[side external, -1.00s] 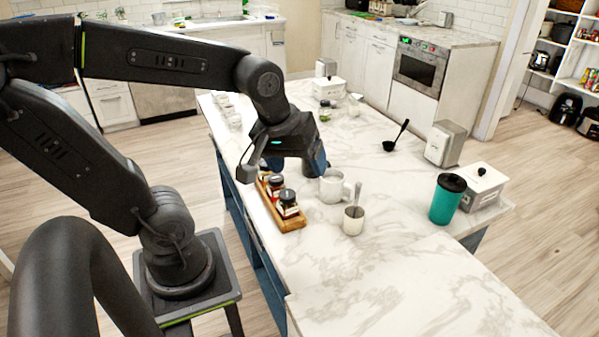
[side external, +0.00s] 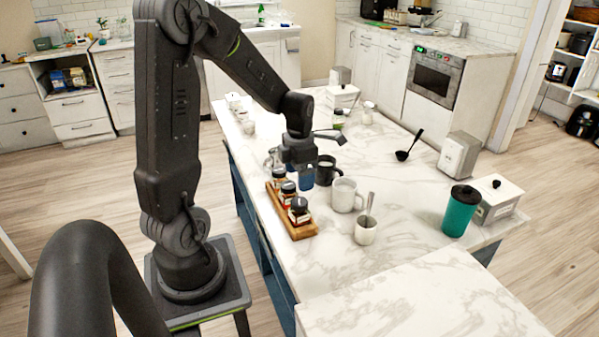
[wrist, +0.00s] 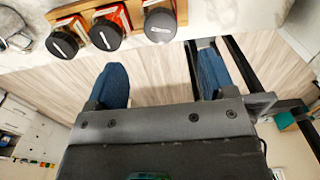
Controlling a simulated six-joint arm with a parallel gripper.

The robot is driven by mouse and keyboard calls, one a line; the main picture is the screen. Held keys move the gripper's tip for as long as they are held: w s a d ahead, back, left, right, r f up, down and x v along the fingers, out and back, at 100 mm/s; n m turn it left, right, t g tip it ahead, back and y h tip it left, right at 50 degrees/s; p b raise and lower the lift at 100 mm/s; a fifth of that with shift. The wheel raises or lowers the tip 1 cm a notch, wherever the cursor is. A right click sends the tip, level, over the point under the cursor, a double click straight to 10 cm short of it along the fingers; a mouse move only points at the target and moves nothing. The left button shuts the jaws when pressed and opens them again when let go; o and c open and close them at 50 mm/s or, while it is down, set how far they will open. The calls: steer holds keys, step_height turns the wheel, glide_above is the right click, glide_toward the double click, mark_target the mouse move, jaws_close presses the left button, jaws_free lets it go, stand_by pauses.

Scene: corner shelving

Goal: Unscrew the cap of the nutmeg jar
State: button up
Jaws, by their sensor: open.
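Several small spice jars with black caps and red-and-white labels stand in a row on a wooden tray (side external: 303,231). The nearest is the front jar (side external: 299,212), with a middle jar (side external: 288,194) behind it. I cannot read which one is nutmeg. My gripper (side external: 298,177) is above the far end of the tray. Its blue fingers (wrist: 162,78) are apart with nothing between them, clear of the caps.
A dark mug (side external: 325,170), a white mug (side external: 345,196) and a cup with a spoon (side external: 366,232) stand just right of the tray. A teal tumbler (side external: 460,212) and a white box (side external: 497,200) are farther right. The front marble counter (side external: 430,295) is clear.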

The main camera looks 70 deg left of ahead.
mark_target(299, 201)
steer(key=shift+f, duration=3.75)
steer(key=m, duration=0.6)
steer(key=shift+c, duration=0.4)
steer(key=c, duration=1)
steer(key=n, duration=0.4)
steer(key=shift+n, duration=0.3)
